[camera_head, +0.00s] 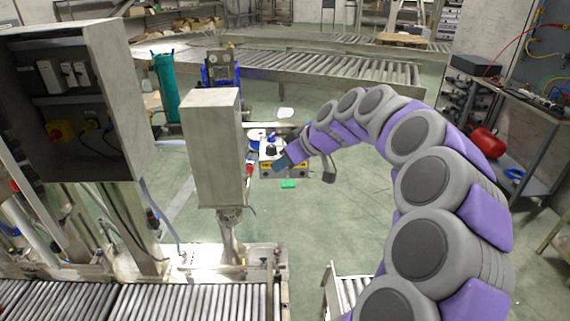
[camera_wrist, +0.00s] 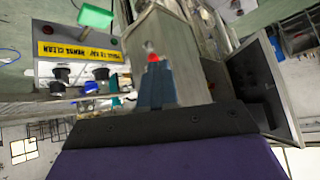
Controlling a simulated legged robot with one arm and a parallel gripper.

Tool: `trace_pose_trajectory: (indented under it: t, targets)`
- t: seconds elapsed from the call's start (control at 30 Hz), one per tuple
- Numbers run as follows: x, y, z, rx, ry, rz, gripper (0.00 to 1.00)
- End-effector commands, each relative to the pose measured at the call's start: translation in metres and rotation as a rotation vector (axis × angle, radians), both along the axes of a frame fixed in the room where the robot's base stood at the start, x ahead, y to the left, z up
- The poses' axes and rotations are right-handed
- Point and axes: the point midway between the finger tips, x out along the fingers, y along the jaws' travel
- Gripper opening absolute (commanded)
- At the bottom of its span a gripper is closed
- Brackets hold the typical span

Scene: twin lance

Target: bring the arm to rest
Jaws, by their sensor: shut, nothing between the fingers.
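My arm, grey and purple, arches up from the lower right of the head view and reaches left and down. My gripper (camera_head: 281,163) is at its end, in front of a small control box (camera_head: 297,173) with a yellow label. In the wrist view my gripper (camera_wrist: 156,70) shows as two blue-grey fingers together, with nothing between them. A red knob (camera_wrist: 152,57) shows just beyond the fingertips; I cannot tell whether they touch it. The control box (camera_wrist: 75,65) is to the left there, with its yellow label and dark knobs.
A grey metal cabinet (camera_head: 213,150) on a post stands left of my gripper. An open electrical cabinet (camera_head: 75,100) and roller conveyor (camera_head: 190,303) are at left, a workbench (camera_head: 510,95) at right. Green floor (camera_head: 335,225) is clear between.

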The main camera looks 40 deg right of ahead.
Motion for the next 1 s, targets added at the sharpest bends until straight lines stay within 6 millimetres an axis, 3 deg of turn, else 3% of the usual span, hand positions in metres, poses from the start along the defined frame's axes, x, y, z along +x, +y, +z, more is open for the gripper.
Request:
trace_pose_trajectory:
  t: [0.27,0.37,0.47,0.57,0.7,0.8,0.9,1.0]
  targets:
    - [0.0,-0.006,-0.001,0.004,-0.001,0.0,0.0]
    - [-0.001,0.003,-0.001,0.007,0.01,0.009,0.0]
    - [-0.007,0.036,-0.001,0.016,0.051,0.043,0.0]
    - [-0.024,0.092,-0.003,0.023,0.132,0.087,0.0]
    - [-0.075,0.178,-0.019,0.007,0.31,0.127,0.0]
    - [-0.122,0.219,-0.036,-0.028,0.44,0.116,0.0]
    - [-0.173,0.242,-0.056,-0.075,0.565,0.075,0.0]
    - [-0.226,0.251,-0.077,-0.128,0.683,0.006,0.0]
